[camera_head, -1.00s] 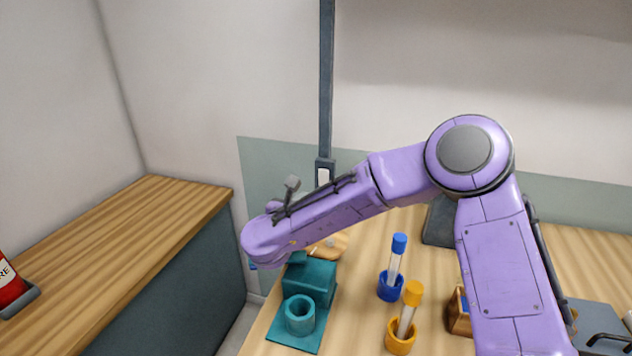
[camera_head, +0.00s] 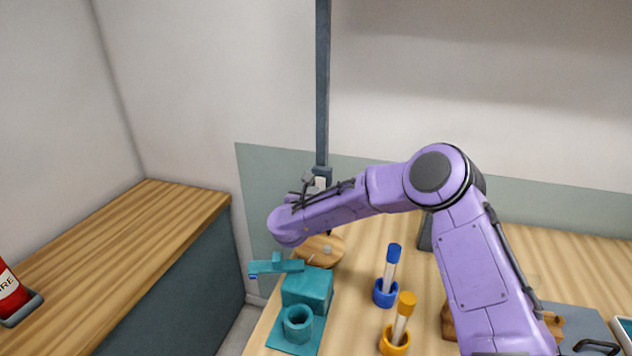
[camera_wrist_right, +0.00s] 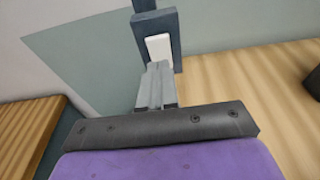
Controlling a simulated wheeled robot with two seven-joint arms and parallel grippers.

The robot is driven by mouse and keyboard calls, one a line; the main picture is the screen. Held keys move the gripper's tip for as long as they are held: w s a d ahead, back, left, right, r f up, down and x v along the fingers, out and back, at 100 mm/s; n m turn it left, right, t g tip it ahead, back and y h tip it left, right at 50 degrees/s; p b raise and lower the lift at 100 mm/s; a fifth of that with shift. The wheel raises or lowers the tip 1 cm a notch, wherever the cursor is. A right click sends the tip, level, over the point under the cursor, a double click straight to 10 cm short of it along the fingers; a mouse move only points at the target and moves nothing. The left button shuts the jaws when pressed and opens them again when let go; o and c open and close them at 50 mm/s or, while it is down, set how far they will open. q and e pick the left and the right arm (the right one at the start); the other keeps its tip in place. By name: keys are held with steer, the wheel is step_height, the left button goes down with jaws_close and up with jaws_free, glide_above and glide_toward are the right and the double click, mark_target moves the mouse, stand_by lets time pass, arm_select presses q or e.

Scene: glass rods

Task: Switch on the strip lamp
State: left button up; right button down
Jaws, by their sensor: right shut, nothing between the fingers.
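A white rocker switch (camera_head: 320,183) sits in a dark grey box (camera_head: 322,171) on the wall, at the foot of a grey vertical conduit (camera_head: 323,90). In the right wrist view the switch (camera_wrist_right: 159,47) shows just past my fingertips. My right gripper (camera_head: 308,179) is shut and empty, pointing at the wall beside the switch. In the wrist view its closed fingers (camera_wrist_right: 158,72) overlap the switch's lower edge; I cannot tell whether they touch it. The lamp itself is not in view. My left gripper is not in view.
Below my right forearm stand a teal fixture (camera_head: 306,288), a blue-capped tube (camera_head: 391,268) and an orange-capped tube (camera_head: 402,318) in holders on the wooden bench (camera_head: 352,320). A round wooden piece (camera_head: 328,251) lies behind. A red container (camera_head: 10,295) is far left.

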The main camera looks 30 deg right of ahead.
steer(key=shift+w+d+r+p, duration=0.25)
steer(key=shift+w+d+p, duration=0.15)
steer(key=shift+w+d, duration=0.6)
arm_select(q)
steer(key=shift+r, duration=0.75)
arm_select(e)
steer(key=shift+d, duration=0.1)
steer(key=shift+d+b, duration=0.2)
steer(key=shift+b, duration=0.1)
steer(key=shift+w+r+g+y, duration=0.2)
steer(key=shift+g+y, duration=0.1)
steer(key=shift+y, duration=0.1)
steer(key=shift+s+a, duration=0.1)
steer(key=shift+a, duration=0.05)
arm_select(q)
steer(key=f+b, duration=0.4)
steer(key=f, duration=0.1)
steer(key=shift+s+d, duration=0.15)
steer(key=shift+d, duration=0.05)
arm_select(e)
glide_toward(320, 182)
steer(key=r+v, duration=0.1)
steer(key=v, duration=0.5)
steer(key=shift+s, duration=0.2)
